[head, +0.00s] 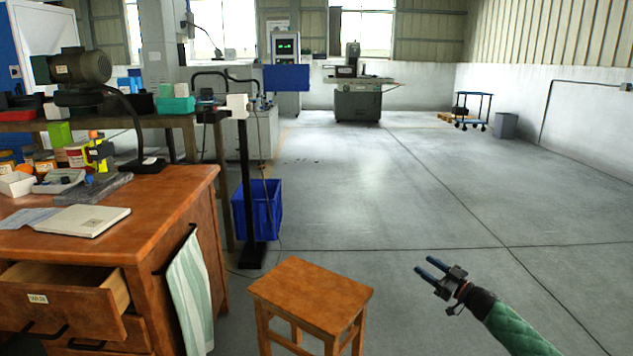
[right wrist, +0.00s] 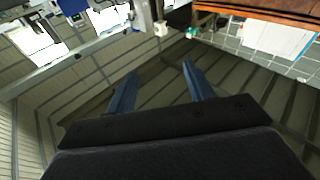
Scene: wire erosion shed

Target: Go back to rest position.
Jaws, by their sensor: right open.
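My right gripper (head: 429,269) is at the lower right of the head view, over the open grey floor and to the right of the wooden stool. Its two blue fingers stand apart with nothing between them. In the right wrist view the same open fingers (right wrist: 155,88) show, empty. My left gripper is not in the head view.
A wooden stool (head: 312,290) stands at the front centre. A wooden desk (head: 150,205) with an open drawer (head: 60,300) and a hanging towel (head: 190,292) is at the left. A blue crate (head: 259,208) and black stand (head: 247,200) are beyond.

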